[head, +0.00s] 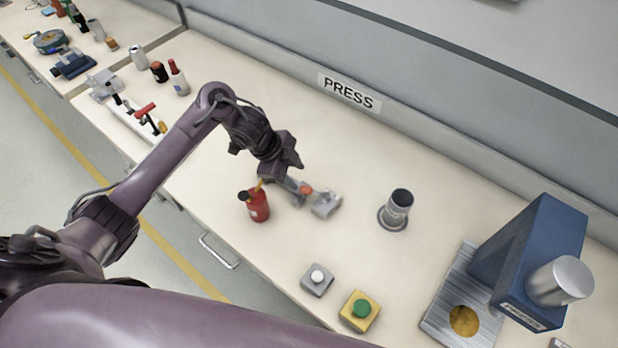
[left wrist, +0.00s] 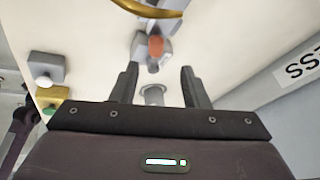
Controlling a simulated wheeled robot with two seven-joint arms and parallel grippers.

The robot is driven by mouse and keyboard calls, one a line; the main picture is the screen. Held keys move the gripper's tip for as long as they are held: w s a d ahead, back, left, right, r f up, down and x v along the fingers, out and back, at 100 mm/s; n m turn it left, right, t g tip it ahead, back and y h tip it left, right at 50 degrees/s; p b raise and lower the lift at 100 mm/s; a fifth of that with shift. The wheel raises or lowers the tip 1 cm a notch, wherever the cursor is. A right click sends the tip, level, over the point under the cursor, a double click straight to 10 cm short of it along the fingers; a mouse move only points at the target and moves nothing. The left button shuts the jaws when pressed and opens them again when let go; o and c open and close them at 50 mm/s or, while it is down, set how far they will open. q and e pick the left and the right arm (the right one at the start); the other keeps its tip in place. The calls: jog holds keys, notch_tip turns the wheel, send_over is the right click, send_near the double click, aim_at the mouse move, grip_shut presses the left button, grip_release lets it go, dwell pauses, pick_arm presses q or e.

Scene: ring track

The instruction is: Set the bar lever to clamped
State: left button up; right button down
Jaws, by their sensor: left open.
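A small grey fixture (head: 326,206) with an orange-red tip (head: 306,190) on a lever-like part stands on the bench; I take it to be the bar lever. My left gripper (head: 290,180) hangs just above and beside it, partly hiding it. In the left wrist view, the open left fingers (left wrist: 160,85) are empty, and the orange-red tip (left wrist: 155,47) shows ahead of the gap between them. I cannot tell whether they touch it, nor the lever's exact position. My right gripper is not in view.
A grey cup (head: 398,204), a white-button box (head: 317,279), a green-button box (head: 360,310) and a blue press (head: 535,250) stand to the right. Another red-handled fixture (head: 146,110) is far left. The bench behind is clear.

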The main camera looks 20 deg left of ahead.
aim_at(307, 189)
pick_arm(q)
jog(key=x, duration=0.6)
jog(key=shift+s+d, duration=0.15)
jog(key=shift+s, duration=0.2)
jog(key=shift+w+d+f, duration=0.1)
jog(key=shift+f, duration=0.15)
jog(key=c, duration=0.9)
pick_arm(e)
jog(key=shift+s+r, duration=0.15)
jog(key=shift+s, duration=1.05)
